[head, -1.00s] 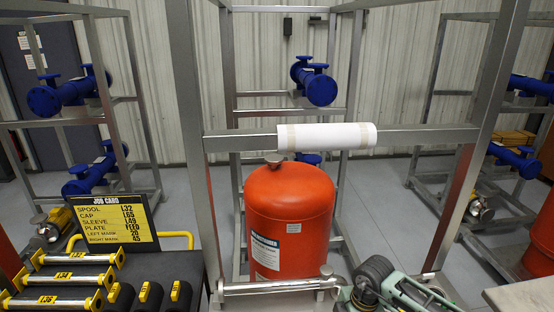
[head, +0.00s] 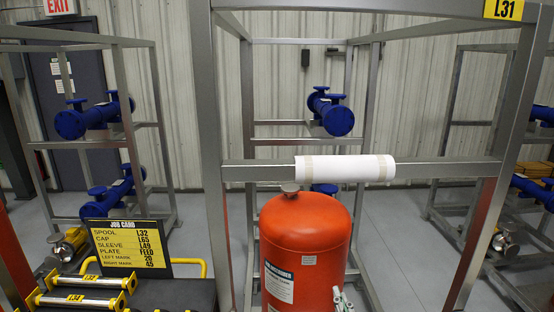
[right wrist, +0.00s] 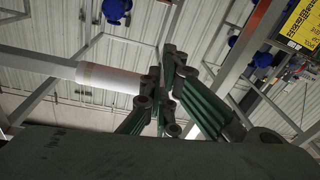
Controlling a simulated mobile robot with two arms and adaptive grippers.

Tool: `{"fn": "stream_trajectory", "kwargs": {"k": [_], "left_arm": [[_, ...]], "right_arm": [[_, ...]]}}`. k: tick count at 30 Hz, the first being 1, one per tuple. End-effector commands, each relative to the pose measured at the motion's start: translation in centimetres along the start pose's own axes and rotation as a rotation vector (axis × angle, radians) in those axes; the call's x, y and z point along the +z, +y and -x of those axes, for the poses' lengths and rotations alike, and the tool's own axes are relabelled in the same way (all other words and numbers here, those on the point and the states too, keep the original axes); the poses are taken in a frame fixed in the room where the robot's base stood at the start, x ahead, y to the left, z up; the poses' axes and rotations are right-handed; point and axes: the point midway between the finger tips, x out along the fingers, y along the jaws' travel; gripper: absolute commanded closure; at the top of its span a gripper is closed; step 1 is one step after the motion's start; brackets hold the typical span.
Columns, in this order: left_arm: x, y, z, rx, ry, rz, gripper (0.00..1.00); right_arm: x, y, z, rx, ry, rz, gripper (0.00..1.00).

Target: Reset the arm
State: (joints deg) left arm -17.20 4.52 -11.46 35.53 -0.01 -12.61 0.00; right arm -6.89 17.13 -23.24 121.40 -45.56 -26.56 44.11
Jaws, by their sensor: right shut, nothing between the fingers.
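My left gripper is not in view.
A grey metal skid frame (head: 212,150) stands around the tank. A black and yellow job card (head: 126,246) and yellow-ended spools (head: 85,281) are at lower left. Blue pipe fittings (head: 331,112) sit on racks behind. Grey floor (head: 395,262) shows right of the tank.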

Motion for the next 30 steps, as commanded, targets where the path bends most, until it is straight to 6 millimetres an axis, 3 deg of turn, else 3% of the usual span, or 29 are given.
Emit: {"fn": "stream_trajectory", "kwargs": {"k": [1,4,9,15,22,30], "left_arm": [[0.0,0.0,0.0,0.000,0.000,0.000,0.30],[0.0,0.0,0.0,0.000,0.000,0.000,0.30],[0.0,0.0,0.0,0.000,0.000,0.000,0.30],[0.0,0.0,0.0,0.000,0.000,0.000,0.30],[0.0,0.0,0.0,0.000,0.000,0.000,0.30],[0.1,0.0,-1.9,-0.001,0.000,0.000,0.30]], "right_arm": [[2.5,1.6,1.5,0.063,-0.112,-0.028,1.00],[7.6,3.7,5.2,0.145,-0.356,-0.059,1.00],[14.5,4.0,13.2,0.147,-0.749,-0.090,1.00],[18.1,2.1,21.4,0.036,-1.062,-0.102,1.00],[19.1,-0.6,29.5,-0.144,-1.315,-0.112,1.00],[27.9,-2.2,28.3,-0.147,-1.339,-0.106,1.00]]}}
